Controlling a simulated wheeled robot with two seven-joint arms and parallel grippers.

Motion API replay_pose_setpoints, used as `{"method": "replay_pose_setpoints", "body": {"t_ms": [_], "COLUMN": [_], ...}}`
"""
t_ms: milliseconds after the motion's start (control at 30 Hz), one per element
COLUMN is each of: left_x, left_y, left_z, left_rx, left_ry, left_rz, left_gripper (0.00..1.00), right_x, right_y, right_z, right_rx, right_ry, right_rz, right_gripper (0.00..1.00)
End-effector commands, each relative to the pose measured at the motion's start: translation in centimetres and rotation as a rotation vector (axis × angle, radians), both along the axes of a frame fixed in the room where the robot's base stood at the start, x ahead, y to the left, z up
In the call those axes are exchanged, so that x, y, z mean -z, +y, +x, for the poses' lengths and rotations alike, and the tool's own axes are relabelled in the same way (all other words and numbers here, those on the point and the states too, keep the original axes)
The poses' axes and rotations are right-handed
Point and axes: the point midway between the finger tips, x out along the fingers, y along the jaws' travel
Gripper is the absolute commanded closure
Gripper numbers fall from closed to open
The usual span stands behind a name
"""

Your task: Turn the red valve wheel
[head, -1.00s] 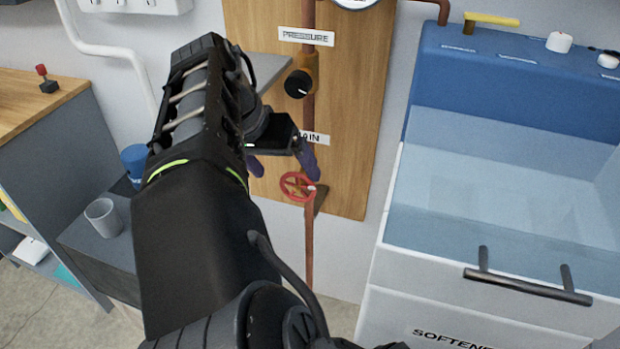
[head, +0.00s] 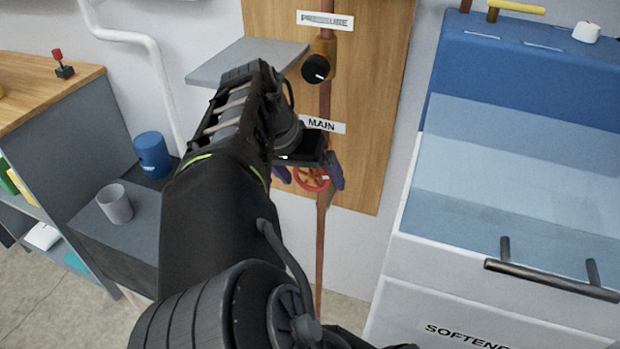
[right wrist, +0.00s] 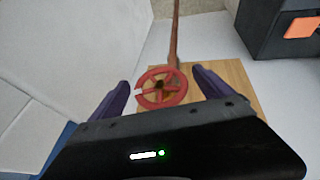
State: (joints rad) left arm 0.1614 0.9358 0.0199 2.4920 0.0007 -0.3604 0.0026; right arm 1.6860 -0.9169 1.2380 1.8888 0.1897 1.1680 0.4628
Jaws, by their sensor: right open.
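The red valve wheel (head: 312,178) sits on a copper pipe, low on the wooden panel under the MAIN label. In the head view it shows between the purple fingers of my right gripper (head: 310,177), partly hidden by the gripper body. In the right wrist view the wheel (right wrist: 161,88), with its spokes and one white mark on the left of the rim, lies between the two open fingers (right wrist: 165,97). The gripper is open, with a gap showing on each side of the wheel. I cannot tell whether the fingers reach its depth. My left gripper is not in view.
A black knob (head: 316,68) and a grey shelf (head: 248,62) are above the wheel. The blue and white softener unit (head: 500,240) stands to the right. A blue cup (head: 152,155) and a grey cup (head: 115,205) stand on a dark cabinet at left.

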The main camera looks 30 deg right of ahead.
Motion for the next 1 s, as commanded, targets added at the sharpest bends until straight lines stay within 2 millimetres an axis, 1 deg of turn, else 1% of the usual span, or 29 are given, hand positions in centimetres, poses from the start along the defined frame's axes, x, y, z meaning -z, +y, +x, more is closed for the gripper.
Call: {"method": "replay_pose_setpoints", "body": {"t_ms": [267, 1000], "left_x": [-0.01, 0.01], "left_y": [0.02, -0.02], "left_z": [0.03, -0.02], "left_rx": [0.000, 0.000], "left_ry": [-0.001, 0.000], "left_rz": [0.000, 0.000], "left_gripper": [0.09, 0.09], "right_x": [0.10, 0.08], "right_y": [-0.05, -0.03], "right_z": [0.02, 0.01], "right_rx": [0.000, 0.001], "right_ry": [0.000, 0.000], "right_rz": [0.000, 0.000], "right_gripper": [0.10, 0.71]}}
